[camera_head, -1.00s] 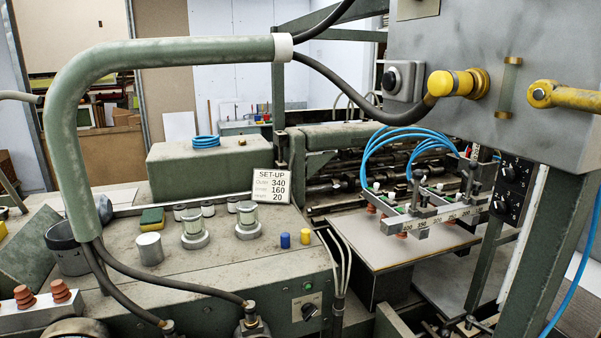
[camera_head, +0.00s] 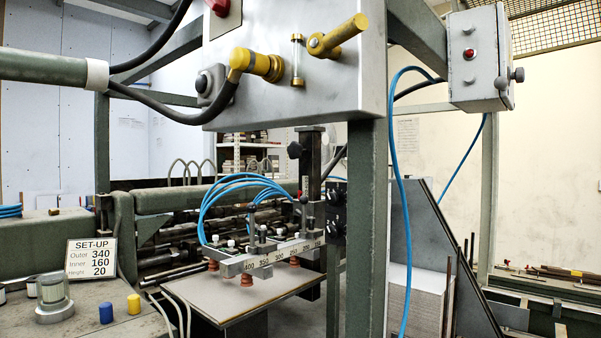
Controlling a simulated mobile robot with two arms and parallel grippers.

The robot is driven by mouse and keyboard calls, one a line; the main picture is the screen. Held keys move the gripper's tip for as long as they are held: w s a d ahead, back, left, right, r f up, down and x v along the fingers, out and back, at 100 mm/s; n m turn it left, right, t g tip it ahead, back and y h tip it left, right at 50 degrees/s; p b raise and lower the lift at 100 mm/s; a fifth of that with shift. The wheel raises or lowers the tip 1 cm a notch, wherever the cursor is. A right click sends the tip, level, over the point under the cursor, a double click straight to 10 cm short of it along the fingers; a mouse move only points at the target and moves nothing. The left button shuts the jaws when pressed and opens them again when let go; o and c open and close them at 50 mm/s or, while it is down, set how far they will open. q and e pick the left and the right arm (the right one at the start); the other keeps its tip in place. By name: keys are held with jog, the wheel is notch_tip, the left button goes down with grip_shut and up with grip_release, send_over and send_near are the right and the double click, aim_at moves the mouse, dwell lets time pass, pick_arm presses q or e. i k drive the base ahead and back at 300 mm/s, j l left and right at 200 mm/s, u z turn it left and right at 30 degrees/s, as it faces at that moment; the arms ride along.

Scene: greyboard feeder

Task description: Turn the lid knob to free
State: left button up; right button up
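A small grey box (camera_head: 472,62) is fixed to the frame at the upper right, with a red button or lamp on its front. A dark round knob (camera_head: 517,74) sticks out from the edge of its right-hand side plate, with a smaller fitting (camera_head: 501,83) beside it. This looks like the lid knob, but no label on it can be read, and I cannot tell its turned position. Neither of my grippers is in the head view.
A large grey cabinet (camera_head: 300,95) carries a yellow lever (camera_head: 338,36) and a yellow hose coupling (camera_head: 257,64). A blue hose (camera_head: 401,200) hangs below the small box. A green post (camera_head: 365,230) stands in front. A suction bar (camera_head: 270,257) spans the board table.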

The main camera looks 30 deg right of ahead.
aim_at(518, 75)
jog(key=z, duration=1.95)
